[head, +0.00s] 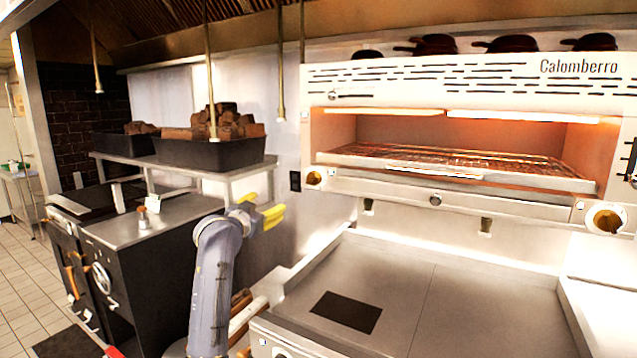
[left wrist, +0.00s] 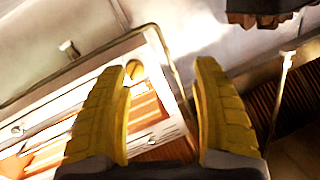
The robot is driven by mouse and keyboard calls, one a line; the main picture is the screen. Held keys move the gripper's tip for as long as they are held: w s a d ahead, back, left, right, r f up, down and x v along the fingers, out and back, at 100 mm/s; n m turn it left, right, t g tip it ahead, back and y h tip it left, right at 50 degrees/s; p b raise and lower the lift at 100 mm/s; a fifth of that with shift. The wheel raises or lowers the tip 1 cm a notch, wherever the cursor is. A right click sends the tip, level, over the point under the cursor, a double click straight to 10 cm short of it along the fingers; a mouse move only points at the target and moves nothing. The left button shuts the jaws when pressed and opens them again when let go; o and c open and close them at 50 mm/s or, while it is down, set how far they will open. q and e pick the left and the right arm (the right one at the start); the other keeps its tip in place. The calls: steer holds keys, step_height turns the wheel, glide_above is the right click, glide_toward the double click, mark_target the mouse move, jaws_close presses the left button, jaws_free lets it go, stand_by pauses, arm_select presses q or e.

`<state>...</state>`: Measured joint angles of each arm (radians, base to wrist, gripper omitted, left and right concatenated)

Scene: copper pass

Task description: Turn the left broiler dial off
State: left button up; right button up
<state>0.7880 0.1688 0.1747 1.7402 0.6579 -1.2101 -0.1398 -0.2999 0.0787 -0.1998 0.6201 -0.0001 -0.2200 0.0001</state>
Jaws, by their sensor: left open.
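The broiler (head: 450,180) hangs on the wall at the right in the head view, its inside glowing orange. Its left dial (head: 314,178) is a small brass knob at the lower left corner of its front. My left gripper (head: 262,214), with yellow fingers, is open and empty. It is left of and below the dial in the head view, apart from it. The left wrist view shows its two fingers (left wrist: 165,75) spread wide. My right gripper is not in view.
A larger right dial (head: 606,219) is at the broiler's right end. A flat griddle (head: 400,290) lies below the broiler. Black trays of dark chunks (head: 208,153) stand on a shelf at the left. Thin rods (head: 280,65) hang from above.

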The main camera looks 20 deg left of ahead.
mark_target(311, 181)
arm_select(q)
steer(key=d+r+m+h, duration=0.2)
steer(key=d+r+m, duration=0.1)
steer(key=d+r, duration=0.3)
steer(key=w+d, duration=0.1)
steer(key=w, duration=0.4)
steer(key=w+d+f, duration=0.1)
steer(key=w, duration=0.4)
steer(key=w+d, duration=0.1)
steer(key=w, duration=0.5)
steer(key=shift+w+d+f, duration=0.1)
steer(key=shift+d+f, duration=0.15)
steer(key=shift+d, duration=0.05)
steer(key=c, duration=1.3)
